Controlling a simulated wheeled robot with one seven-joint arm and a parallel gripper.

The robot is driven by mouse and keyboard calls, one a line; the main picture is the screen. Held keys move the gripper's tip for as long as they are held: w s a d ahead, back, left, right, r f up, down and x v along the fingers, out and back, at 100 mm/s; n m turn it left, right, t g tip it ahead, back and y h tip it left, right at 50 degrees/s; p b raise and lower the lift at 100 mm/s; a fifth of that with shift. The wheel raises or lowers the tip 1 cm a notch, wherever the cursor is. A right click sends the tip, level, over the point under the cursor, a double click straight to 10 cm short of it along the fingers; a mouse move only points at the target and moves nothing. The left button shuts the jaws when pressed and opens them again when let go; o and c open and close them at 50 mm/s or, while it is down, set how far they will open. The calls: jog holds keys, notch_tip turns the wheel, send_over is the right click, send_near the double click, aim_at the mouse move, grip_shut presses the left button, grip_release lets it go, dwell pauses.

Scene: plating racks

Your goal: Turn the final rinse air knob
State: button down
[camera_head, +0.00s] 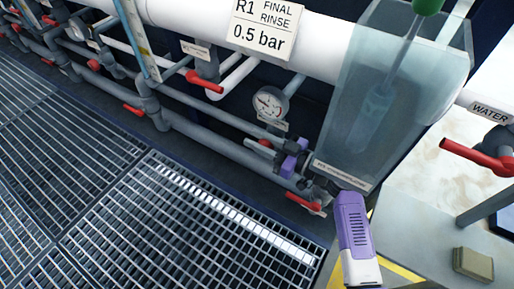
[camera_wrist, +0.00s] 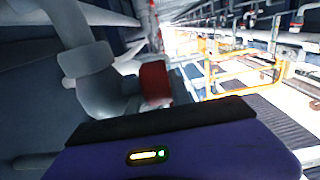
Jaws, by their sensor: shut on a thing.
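My gripper (camera_head: 277,156) reaches in from the lower right, with purple and black jaws at the grey pipework just below the round pressure gauge (camera_head: 269,103). It is shut on a small part there, which I take to be the final rinse air knob; the jaws hide most of it, so its turn angle cannot be told. A small red piece (camera_head: 265,143) shows just beyond the jaws. The sign "R1 FINAL RINSE 0.5 bar" (camera_head: 262,27) hangs above on the white pipe. In the wrist view, a red cylindrical part (camera_wrist: 155,82) on grey pipework shows past the dark jaw edge.
A clear tank (camera_head: 395,95) stands right of the gauge. Red valve levers are close by, one below my gripper (camera_head: 305,204) and one at upper left (camera_head: 205,82). Another red lever (camera_head: 475,155) is at right, by the "WATER" label. Metal grating (camera_head: 150,220) covers the left.

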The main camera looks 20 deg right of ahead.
aim_at(271, 147)
jog(key=b, duration=0.3)
jog(key=shift+d+f+t, duration=0.15)
jog(key=shift+f+t, duration=0.05)
jog(key=shift+t, duration=0.2)
jog(key=shift+r+b, duration=0.3)
jog(key=shift+b, duration=0.2)
jog(key=c, duration=1.4)
grip_release()
jog(key=shift+c, duration=0.2)
jog(key=shift+y, duration=0.4)
jog(key=shift+s, duration=0.1)
jog(key=p+v, duration=0.2)
jog(key=v, duration=0.5)
jog(key=shift+s+d, duration=0.3)
